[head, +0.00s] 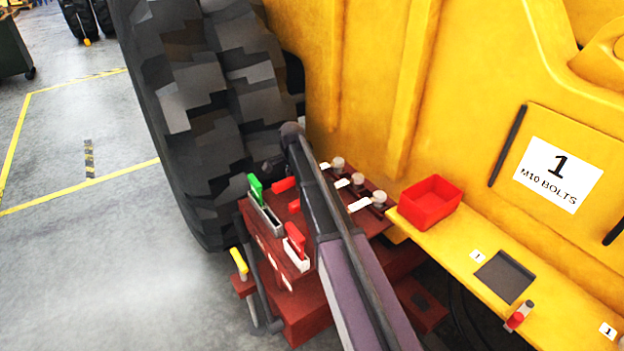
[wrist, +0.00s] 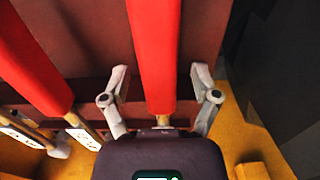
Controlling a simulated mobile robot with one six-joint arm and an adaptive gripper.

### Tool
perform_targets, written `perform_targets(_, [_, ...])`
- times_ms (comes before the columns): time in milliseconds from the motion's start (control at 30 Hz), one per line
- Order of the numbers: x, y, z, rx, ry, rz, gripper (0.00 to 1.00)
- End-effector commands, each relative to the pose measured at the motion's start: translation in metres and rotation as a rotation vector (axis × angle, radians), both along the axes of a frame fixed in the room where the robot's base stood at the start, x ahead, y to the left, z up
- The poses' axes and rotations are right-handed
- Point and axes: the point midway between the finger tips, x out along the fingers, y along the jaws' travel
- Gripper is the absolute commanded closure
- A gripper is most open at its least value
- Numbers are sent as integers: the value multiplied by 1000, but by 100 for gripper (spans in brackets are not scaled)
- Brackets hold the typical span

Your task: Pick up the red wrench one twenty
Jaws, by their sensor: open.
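In the wrist view a red wrench handle (wrist: 155,50) lies between the two fingers of my gripper (wrist: 160,72), with a gap on each side. The gripper is open and holds nothing. A second red handle (wrist: 32,62) lies to the left, with white tags (wrist: 82,138) near its shaft. The tag print is too small to read, so I cannot tell which wrench is one twenty. In the head view two red handles (head: 284,184) (head: 294,206) lie on a dark red rack (head: 375,221), partly behind my arm. My gripper is mostly hidden there.
A large tyre (head: 190,110) stands behind left. A red bin (head: 430,203) sits on the yellow ledge (head: 450,240) at right.

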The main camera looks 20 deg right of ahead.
Motion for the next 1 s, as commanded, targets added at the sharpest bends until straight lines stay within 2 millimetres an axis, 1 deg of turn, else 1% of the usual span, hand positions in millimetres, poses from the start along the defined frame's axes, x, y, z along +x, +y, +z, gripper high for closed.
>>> perform_targets(33, [0,0,-4,0,0,0,21])
perform_targets(100, [0,0,-5,0,0,0,21])
perform_targets(733, [0,-1,-5,0,0,-1,21])
perform_targets(767, [0,-1,-5,0,0,-1,30])
perform_targets(800, [0,-1,-5,0,0,-1,42])
perform_targets(867, [0,-1,-5,0,0,-2,60])
perform_targets(900, [0,-1,-5,0,0,-2,72])
perform_targets(1000, [0,-1,-5,0,0,-2,100])
